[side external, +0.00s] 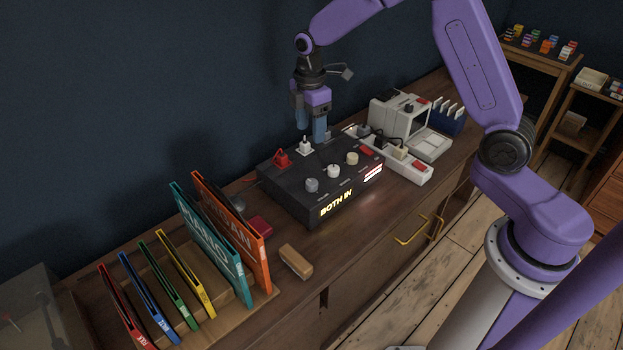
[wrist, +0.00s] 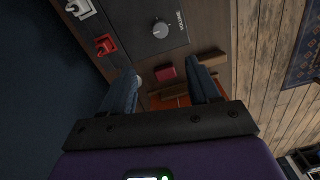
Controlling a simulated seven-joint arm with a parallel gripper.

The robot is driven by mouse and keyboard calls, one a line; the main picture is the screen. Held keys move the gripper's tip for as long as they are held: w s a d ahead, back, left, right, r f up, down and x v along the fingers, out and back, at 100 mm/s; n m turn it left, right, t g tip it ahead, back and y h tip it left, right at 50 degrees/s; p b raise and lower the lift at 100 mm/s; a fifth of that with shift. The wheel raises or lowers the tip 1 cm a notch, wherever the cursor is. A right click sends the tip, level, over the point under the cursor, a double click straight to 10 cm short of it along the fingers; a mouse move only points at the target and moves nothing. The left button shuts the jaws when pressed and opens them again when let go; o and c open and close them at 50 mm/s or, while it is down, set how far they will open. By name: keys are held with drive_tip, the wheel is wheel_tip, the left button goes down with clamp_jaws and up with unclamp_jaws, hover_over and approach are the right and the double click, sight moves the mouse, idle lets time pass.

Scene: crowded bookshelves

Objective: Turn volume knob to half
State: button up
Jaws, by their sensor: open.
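A black box (side external: 283,187) with a lit sign reading "BOTH IN" stands on the wooden cabinet. Three knobs sit on its top: a grey one (side external: 312,185), a white one (side external: 333,171) and a cream one (side external: 352,158). In the wrist view the grey knob (wrist: 160,28) has the label "VOLUME" beside it. My gripper (side external: 311,133) points down above the back part of the box, behind the knobs. Its fingers are apart and empty (wrist: 162,67). The grey knob lies beyond the fingertips, not between them.
A red plug (side external: 282,157) and a white plug (side external: 305,145) stand up at the box's back edge. Upright record sleeves (side external: 213,243) fill a wooden rack at left. A tan block (side external: 296,261) and a dark red block (side external: 260,227) lie between. Grey devices (side external: 400,118) stand at right.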

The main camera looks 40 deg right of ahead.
sight(312, 182)
wheel_tip(312, 182, down, 17)
drive_tip(key=shift+s+f, duration=0.1)
drive_tip(key=shift+s, duration=0.05)
idle(0.5)
drive_tip(key=c, duration=1)
